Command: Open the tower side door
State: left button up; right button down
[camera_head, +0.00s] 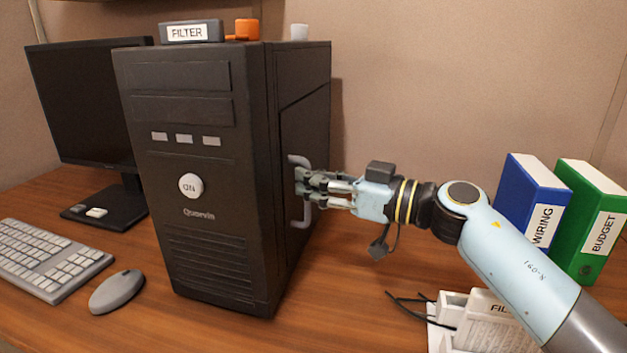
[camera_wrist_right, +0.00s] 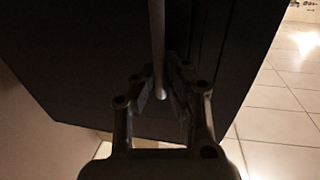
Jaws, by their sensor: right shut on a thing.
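The black computer tower (camera_head: 200,230) stands upright on the wooden desk. Its side door (camera_head: 303,130) is on the right face and looks flush with the case. A grey bar handle (camera_head: 299,216) stands out from the door. My right gripper (camera_head: 304,187) is at the handle's middle and shut on it, hiding part of the bar. In the right wrist view the handle (camera_wrist_right: 157,45) runs down between the fingers of my right gripper (camera_wrist_right: 165,95), against the dark door (camera_wrist_right: 85,60). My left gripper is in neither view.
A blue WIRING binder (camera_head: 532,195) and a green BUDGET binder (camera_head: 590,220) stand at the right. A white filter box (camera_head: 495,320) and black cables lie below my right arm. A grey filter (camera_head: 190,32) and an orange item (camera_head: 246,29) rest on the tower. A monitor (camera_head: 85,105), keyboard (camera_head: 50,260) and mouse (camera_head: 117,292) are at left.

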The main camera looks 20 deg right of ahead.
jog(key=shift+d, duration=0.15)
jog(key=s+d+n+g+y+b, duration=0.1)
jog(key=d+g, duration=0.5)
jog(key=d, duration=0.6)
jog(key=shift+s+d+n+y+b, duration=0.2)
jog(key=shift+s+n+y+b, duration=0.3)
jog(key=shift+n+y, duration=1.1)
jog(key=shift+w, duration=0.1)
jog(key=c, duration=1.4)
grip_release()
notch_tip(320, 180, up, 10)
